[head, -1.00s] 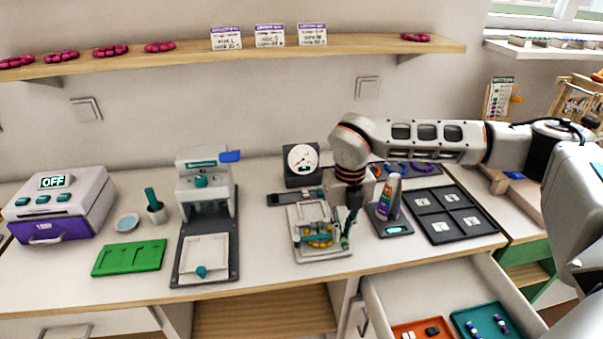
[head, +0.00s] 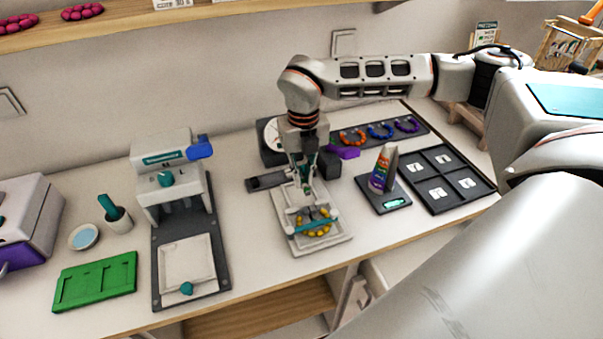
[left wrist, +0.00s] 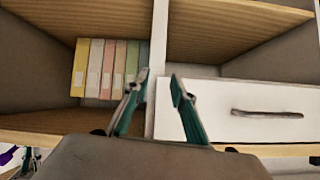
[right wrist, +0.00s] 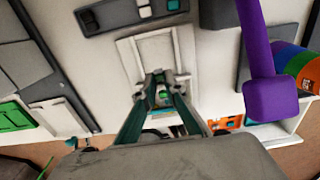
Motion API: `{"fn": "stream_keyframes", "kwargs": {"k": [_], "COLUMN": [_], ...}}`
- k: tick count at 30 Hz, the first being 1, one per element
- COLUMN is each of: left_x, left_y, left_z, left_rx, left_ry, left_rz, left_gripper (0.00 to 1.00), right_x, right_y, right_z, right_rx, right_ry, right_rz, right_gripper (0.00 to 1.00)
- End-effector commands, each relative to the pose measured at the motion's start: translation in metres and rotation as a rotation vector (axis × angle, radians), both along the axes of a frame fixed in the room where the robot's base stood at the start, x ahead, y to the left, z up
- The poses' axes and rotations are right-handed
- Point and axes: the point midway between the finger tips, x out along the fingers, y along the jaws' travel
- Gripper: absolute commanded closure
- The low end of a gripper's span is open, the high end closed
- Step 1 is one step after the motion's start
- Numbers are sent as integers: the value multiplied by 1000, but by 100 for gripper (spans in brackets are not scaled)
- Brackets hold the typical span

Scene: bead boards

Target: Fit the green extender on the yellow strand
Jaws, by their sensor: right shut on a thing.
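The yellow strand (head: 328,231) lies curved on the pale tray (head: 334,243), partly under a teal bar (head: 316,226). My right gripper (head: 304,193) points down over the back part of the tray, behind the strand. It is shut on a small green piece (right wrist: 163,95), which looks like the green extender; the fingers hide most of it. I cannot tell whether the piece touches the tray or the strand. My left gripper (left wrist: 159,78) is open and empty in the left wrist view, facing the shelves below the worktop, and is not in the head view.
A press (head: 176,180) with a blue tab stands left of the tray. A stand with a rainbow-coloured cone (head: 381,172) and a dark sectioned tray (head: 463,198) are on the right. A purple object (right wrist: 262,98) is close beside my right gripper. A green board (head: 95,281) lies far left.

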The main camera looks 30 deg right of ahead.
Motion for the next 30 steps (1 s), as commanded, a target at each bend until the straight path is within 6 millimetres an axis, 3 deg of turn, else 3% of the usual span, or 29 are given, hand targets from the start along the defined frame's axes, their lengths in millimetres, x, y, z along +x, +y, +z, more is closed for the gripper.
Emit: {"fn": "stream_keyframes", "kwargs": {"k": [9, 15, 30], "left_x": [-3, -3, -3], "left_y": [-1, -1, 0], "left_z": [-28, -31, -33], "left_rx": [-2, -2, -3], "left_ry": [8, 8, 8], "left_rz": [0, 0, 1], "left_gripper": [75, 75, 75], "right_x": [0, 0, -2], "right_y": [0, 0, 0], "right_z": [-33, -45, -52], "right_rx": [-1, -1, -1], "right_ry": [2, 2, 5], "right_rz": [1, 0, 1], "right_gripper": [99, 100, 100]}}
